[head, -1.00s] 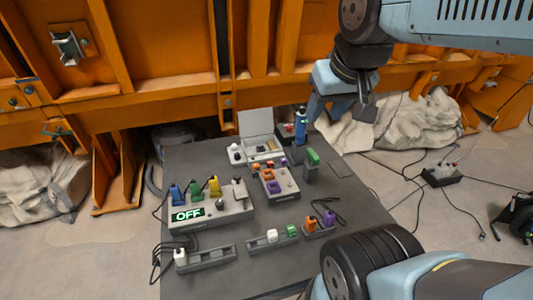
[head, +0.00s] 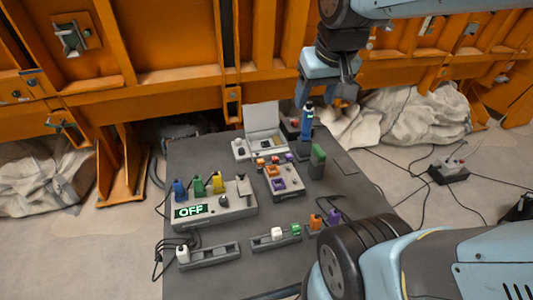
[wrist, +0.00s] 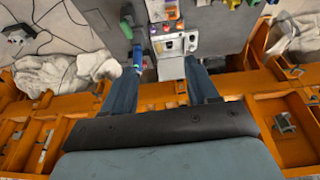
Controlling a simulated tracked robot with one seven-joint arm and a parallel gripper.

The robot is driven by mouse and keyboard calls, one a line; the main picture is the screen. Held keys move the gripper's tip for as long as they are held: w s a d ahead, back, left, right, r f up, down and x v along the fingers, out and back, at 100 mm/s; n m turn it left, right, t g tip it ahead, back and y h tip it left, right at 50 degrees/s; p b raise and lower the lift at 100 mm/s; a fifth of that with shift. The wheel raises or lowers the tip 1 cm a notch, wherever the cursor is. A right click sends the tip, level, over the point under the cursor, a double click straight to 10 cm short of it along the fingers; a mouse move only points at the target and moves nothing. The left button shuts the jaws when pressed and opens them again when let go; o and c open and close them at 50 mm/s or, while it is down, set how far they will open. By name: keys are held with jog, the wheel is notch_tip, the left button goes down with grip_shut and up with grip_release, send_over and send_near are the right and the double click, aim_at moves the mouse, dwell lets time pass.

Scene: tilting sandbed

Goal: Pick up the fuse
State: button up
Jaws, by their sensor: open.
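No part is plainly marked as the fuse, so I cannot tell which one it is. A blue cylinder with a dark top (head: 307,118) stands upright in a grey holder at the back right of the dark table; it also shows in the wrist view (wrist: 137,58). An open pale case (head: 262,118) with small parts lies to its left. A grey block with orange and purple parts (head: 286,181) sits in front. My gripper (head: 330,92) is above the table's back edge, open and empty. In the wrist view its fingers (wrist: 160,68) are spread wide, near the cylinder and case.
A grey box reading OFF (head: 214,209) carries blue, green and yellow plugs. Grey trays (head: 208,256) with small blocks line the front. A green-topped block (head: 318,160) stands near the cylinder. An orange wall (head: 190,95) rises behind. Cables lie on the floor at right.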

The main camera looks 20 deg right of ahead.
jog(key=w+f+g, duration=0.2)
jog(key=w+f, duration=0.6)
jog(key=w, duration=0.5)
jog(key=g, duration=0.2)
send_near(275, 158)
notch_tip(275, 158, down, 4)
jog(key=shift+w+r, duration=0.1)
jog(key=shift+r, duration=0.15)
jog(key=shift+w+d+f, duration=0.1)
jog(key=shift+w+f, duration=0.05)
jog(key=shift+f, duration=0.75)
jog(key=shift+w+d+f, duration=0.1)
jog(key=shift+w+f, duration=0.05)
jog(key=shift+f, duration=0.8)
jog(key=shift+w+f, duration=0.15)
jog(key=shift+f, duration=0.75)
grip_shut()
